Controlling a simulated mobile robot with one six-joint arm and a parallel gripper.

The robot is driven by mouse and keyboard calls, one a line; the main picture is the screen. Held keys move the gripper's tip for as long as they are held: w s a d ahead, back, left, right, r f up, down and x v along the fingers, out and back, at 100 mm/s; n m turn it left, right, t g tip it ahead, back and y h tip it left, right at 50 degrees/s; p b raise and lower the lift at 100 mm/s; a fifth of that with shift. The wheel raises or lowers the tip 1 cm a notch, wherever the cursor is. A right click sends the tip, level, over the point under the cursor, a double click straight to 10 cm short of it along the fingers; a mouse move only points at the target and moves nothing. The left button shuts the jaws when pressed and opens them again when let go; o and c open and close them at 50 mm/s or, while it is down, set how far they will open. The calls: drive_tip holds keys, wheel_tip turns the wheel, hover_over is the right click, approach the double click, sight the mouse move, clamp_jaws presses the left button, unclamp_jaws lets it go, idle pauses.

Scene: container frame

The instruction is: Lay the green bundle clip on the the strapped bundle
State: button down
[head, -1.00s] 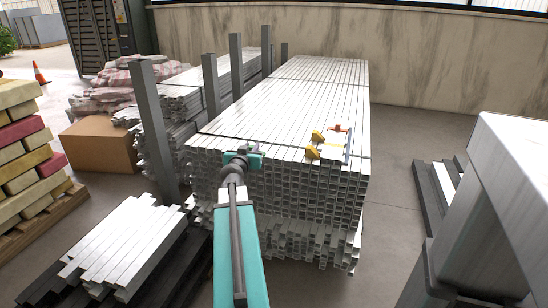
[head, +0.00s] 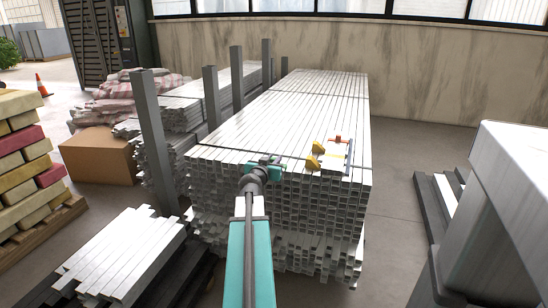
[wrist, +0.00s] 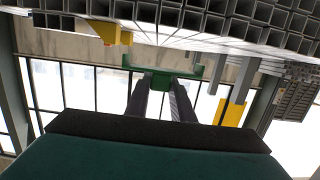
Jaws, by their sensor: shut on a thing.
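The strapped bundle (head: 300,100) is a long stack of bright metal square tubes, with dark straps across its top. My gripper (head: 263,170) is at its near end, around the top front edge, left of the yellow clips. In the wrist view, my gripper (wrist: 160,92) has two dark fingers shut on the green bundle clip (wrist: 161,80), a wide green piece with upturned ends. The clip is beyond the fingertips, close to the tube ends that fill the top of that view. In the head view the clip is mostly hidden by my wrist; contact with the bundle cannot be told.
Yellow clips (head: 317,151) and an orange-red piece (head: 338,140) lie on the bundle's near top, right of my gripper. Grey upright posts (head: 154,130) stand along its left side. A lower tube stack (head: 125,255) lies at front left. Open floor (head: 395,180) lies to the right.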

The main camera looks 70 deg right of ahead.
drive_tip(key=shift+w+d+f+b, duration=0.2)
drive_tip(key=shift+w+d, duration=0.6)
drive_tip(key=shift+d, duration=1.55)
drive_tip(key=shift+w+d+f+b, duration=0.2)
drive_tip(key=shift+w+d, duration=0.6)
drive_tip(key=shift+d, duration=1.5)
drive_tip(key=shift+w+d+f+b, duration=0.1)
drive_tip(key=shift+w+d+f, duration=0.45)
drive_tip(key=shift+d, duration=1.8)
drive_tip(key=shift+w+r, duration=0.2)
drive_tip(key=shift+w, duration=0.05)
drive_tip(key=shift+f+b, duration=0.65)
drive_tip(key=shift+f, duration=1.05)
drive_tip(key=shift+f, duration=0.15)
drive_tip(key=c, duration=1.5)
unclamp_jaws()
drive_tip(key=shift+c, duration=0.2)
drive_tip(key=a+r, duration=0.2)
drive_tip(key=a, duration=1)
drive_tip(key=shift+s+p, duration=0.35)
